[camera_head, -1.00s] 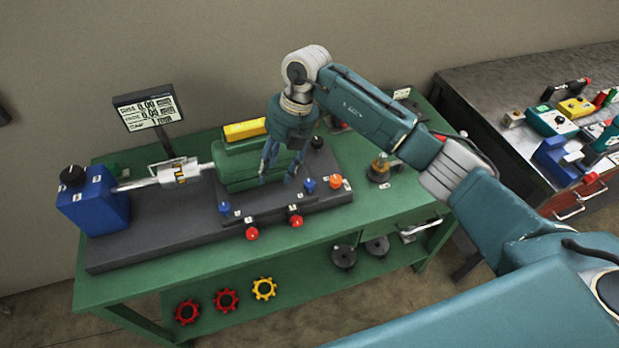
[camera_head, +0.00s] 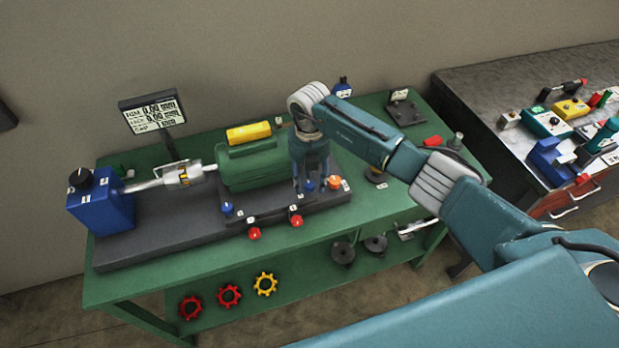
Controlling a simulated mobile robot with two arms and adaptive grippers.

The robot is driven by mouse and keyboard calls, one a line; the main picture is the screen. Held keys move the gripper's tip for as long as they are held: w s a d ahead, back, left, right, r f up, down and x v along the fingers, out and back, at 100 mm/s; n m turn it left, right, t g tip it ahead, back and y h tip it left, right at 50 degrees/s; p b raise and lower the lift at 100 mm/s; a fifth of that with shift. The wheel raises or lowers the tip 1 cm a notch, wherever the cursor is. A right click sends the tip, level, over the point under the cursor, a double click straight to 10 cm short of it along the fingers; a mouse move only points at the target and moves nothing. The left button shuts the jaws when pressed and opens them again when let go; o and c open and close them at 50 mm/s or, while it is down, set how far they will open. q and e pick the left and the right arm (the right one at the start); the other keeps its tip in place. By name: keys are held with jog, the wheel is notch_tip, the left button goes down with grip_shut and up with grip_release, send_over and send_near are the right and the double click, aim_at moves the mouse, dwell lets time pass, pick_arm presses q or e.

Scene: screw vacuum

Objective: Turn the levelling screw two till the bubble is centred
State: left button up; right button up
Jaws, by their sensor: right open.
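The green machine body (camera_head: 250,168) sits on a dark plate (camera_head: 165,229), with a yellow level-like bar (camera_head: 249,132) on top; its bubble is too small to make out. A blue knob (camera_head: 227,208) is at the plate's left front and another blue knob (camera_head: 309,185) at its right front. Two red knobs (camera_head: 254,233) (camera_head: 296,221) are on the front edge. Small tags by the knobs are too small to read, so I cannot tell which is screw two. My right gripper (camera_head: 310,183) points down, open, its fingers at the right blue knob. My left gripper is out of view.
An orange knob (camera_head: 335,182) is close to the right of my gripper. A blue box (camera_head: 101,203) joins the machine by a shaft at left. A display (camera_head: 152,113) stands behind. The green bench (camera_head: 385,205) has free room at right front; a grey table (camera_head: 480,90) holds other parts.

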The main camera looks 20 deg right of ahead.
jog(key=shift+f, duration=0.15)
grip_shut()
